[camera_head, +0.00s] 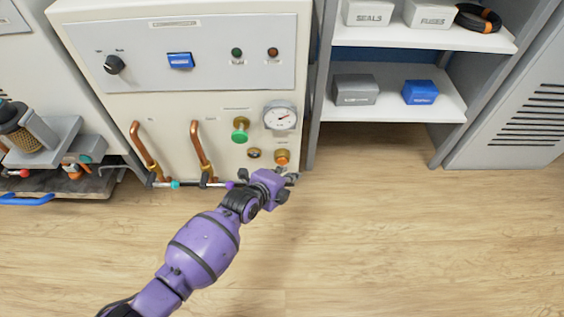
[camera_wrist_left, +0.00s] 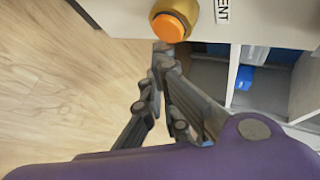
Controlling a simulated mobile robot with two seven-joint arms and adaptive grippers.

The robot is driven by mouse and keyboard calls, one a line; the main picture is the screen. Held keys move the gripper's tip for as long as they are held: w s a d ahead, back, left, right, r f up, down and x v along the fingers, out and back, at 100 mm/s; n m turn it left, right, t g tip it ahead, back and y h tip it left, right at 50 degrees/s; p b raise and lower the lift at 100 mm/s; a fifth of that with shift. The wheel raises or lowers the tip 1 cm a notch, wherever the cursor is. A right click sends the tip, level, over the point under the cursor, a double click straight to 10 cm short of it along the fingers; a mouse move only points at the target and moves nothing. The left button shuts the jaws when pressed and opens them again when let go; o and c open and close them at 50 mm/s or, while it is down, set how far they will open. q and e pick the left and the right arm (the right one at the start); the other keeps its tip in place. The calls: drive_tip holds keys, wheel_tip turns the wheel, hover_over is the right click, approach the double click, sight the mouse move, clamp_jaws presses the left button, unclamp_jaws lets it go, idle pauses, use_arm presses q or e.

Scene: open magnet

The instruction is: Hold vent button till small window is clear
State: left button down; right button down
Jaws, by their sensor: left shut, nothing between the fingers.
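The orange vent button (camera_head: 282,156) sits in a brass collar low on the cream cabinet's front. In the left wrist view the orange button (camera_wrist_left: 168,28) is at the top, beside a label ending in "ENT". A small round window (camera_head: 254,153) with a dark rim is left of the button; its glass looks brownish, but details are too small to tell. My left gripper (camera_head: 292,177) is shut and empty just below the button. In the left wrist view its fingertips (camera_wrist_left: 162,47) are close under the button's edge; I cannot tell whether they touch it.
A pressure gauge (camera_head: 280,117) and a green knob (camera_head: 240,130) are above the button and window. Copper pipes (camera_head: 201,150) stand out at the left. A shelf unit (camera_head: 395,112) with boxes is at the right. The wooden floor (camera_head: 420,240) is clear.

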drive_tip(key=shift+w+r, duration=0.1)
drive_tip(key=shift+w, duration=0.15)
use_arm(q)
drive_tip(key=shift+w, duration=0.1)
drive_tip(key=shift+w, duration=0.3)
use_arm(e)
drive_tip(key=shift+w+f, duration=0.1)
drive_tip(key=shift+f, duration=0.2)
use_arm(q)
drive_tip(key=shift+w+b, duration=0.2)
drive_tip(key=shift+b, duration=0.15)
use_arm(e)
drive_tip(key=shift+s+f, duration=0.15)
drive_tip(key=shift+s, duration=0.15)
use_arm(q)
drive_tip(key=shift+w, duration=0.4)
use_arm(e)
drive_tip(key=shift+w+f, duration=0.1)
drive_tip(key=shift+f, duration=0.1)
idle(0.6)
use_arm(q)
drive_tip(key=shift+s, duration=0.1)
idle(1.6)
drive_tip(key=shift+s+p, duration=0.5)
drive_tip(key=shift+s, duration=0.4)
use_arm(e)
drive_tip(key=shift+r, duration=0.7)
